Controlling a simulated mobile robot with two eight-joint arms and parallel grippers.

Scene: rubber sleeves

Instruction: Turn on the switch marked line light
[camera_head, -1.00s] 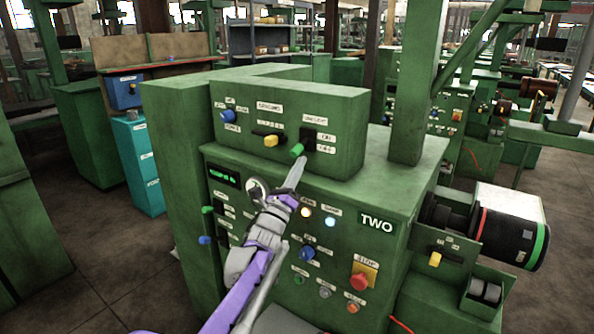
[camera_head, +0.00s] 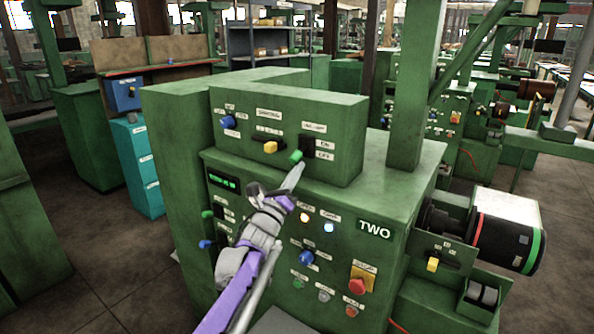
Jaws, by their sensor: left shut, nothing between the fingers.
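The switch with a green knob (camera_head: 296,156) sits at the right end of the upper green box's front. A white label (camera_head: 314,127) is above it, its print too blurred to read surely. ON and OFF labels stand to its right, and the knob is low, near the OFF label (camera_head: 325,155). My left gripper (camera_head: 295,177) reaches up from below with its fingers shut and empty. My right gripper is not in view.
A yellow-knobbed switch (camera_head: 270,147) and a blue knob (camera_head: 227,122) sit left on the same box. The lower panel (camera_head: 340,249) carries lit lamps, a blue knob (camera_head: 306,258) and a red stop button (camera_head: 357,286). A green post (camera_head: 413,90) rises at right.

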